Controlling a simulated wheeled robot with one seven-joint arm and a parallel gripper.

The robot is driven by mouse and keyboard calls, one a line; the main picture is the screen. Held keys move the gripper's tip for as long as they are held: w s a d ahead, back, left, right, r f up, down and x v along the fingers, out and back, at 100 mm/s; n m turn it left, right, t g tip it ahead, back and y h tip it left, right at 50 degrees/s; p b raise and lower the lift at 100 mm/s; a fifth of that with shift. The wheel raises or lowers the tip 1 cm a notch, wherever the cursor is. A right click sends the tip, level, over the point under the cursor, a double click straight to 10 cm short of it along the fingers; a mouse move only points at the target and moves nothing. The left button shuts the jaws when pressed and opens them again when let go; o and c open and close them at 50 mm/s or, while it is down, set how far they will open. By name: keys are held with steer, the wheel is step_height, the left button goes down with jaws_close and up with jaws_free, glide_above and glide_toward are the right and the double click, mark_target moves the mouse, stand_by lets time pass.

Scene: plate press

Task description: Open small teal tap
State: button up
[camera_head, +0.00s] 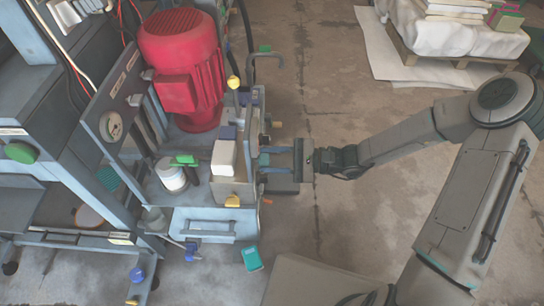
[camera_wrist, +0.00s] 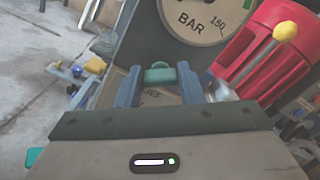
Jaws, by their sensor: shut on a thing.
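The small teal tap (camera_wrist: 160,74) shows in the wrist view between the tips of my gripper's two blue-grey fingers, just below a round gauge marked BAR. My gripper (camera_wrist: 158,88) is shut on it, one finger at each side. In the head view my gripper (camera_head: 266,160) reaches in from the right to the right side of the press unit. There the tap is small and mostly hidden by the fingers, so its turn angle cannot be told.
The press unit carries a red motor (camera_head: 182,65), a white jar (camera_head: 171,175), green handles (camera_head: 185,160) and yellow knobs (camera_head: 233,82) close to my gripper. A teal block (camera_head: 251,258) lies on the floor. A loaded pallet (camera_head: 450,40) stands at the back right. The floor between is clear.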

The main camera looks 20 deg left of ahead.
steer(key=n, duration=0.5)
steer(key=n+b, duration=0.1)
steer(key=n, duration=0.4)
steer(key=shift+s+f+n, duration=0.1)
steer(key=shift+f+n, duration=0.1)
steer(key=shift+n, duration=0.2)
stand_by(0.3)
steer(key=o, duration=1)
steer(key=shift+p+v, duration=1.9)
steer(key=shift+v, duration=5.05)
steer(key=shift+s, duration=0.1)
